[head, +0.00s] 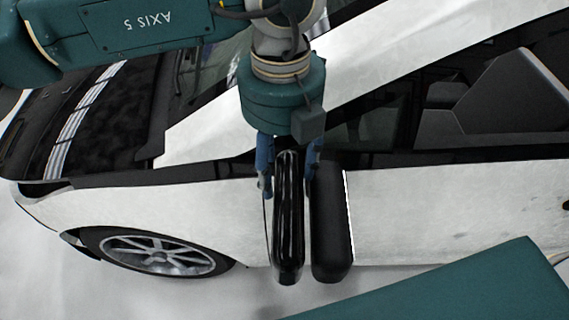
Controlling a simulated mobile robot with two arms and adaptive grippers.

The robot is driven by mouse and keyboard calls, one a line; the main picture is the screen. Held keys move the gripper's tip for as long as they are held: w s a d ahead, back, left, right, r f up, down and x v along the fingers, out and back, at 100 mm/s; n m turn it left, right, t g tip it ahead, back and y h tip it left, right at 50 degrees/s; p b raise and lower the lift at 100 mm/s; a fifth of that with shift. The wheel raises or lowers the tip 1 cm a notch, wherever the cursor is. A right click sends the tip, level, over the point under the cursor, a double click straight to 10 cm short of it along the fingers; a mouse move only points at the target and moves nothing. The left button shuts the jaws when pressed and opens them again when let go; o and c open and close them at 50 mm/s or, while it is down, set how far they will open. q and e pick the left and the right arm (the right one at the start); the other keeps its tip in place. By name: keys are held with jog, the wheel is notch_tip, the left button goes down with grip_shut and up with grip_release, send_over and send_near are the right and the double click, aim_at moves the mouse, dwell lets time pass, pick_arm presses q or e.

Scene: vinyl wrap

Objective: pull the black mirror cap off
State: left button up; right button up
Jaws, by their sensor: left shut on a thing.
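The glossy black mirror cap (289,230) is upright, beside the left side of the matte dark mirror housing (331,230) on the car's side. A narrow light gap shows between the two along their lower part. My left gripper (289,172) reaches down from above and is shut on the cap, with one blue finger on each side of its upper part. The right finger lies between the cap and the housing. The fingers hide part of the cap's upper edges. My right gripper is not in view.
The white car door (430,210) and the side window (375,125) lie behind and to the right of the mirror. The front wheel (158,253) is at the lower left. Pale floor (60,295) is open at the bottom left.

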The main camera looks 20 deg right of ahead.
pick_arm(q)
jog(key=shift+a, duration=0.1)
jog(key=shift+w+a+b, duration=0.3)
jog(key=shift+a+b, duration=0.2)
jog(key=shift+a, duration=0.4)
jog(key=shift+w+a+b, duration=0.3)
jog(key=shift+a+b, duration=0.2)
jog(key=shift+a, duration=0.4)
jog(key=shift+w+a+b, duration=0.2)
jog(key=shift+a+b, duration=0.15)
jog(key=shift+a, duration=0.4)
jog(key=shift+w+a+b, duration=0.2)
jog(key=shift+a+b, duration=0.1)
jog(key=shift+a, duration=0.4)
jog(key=shift+c, duration=0.2)
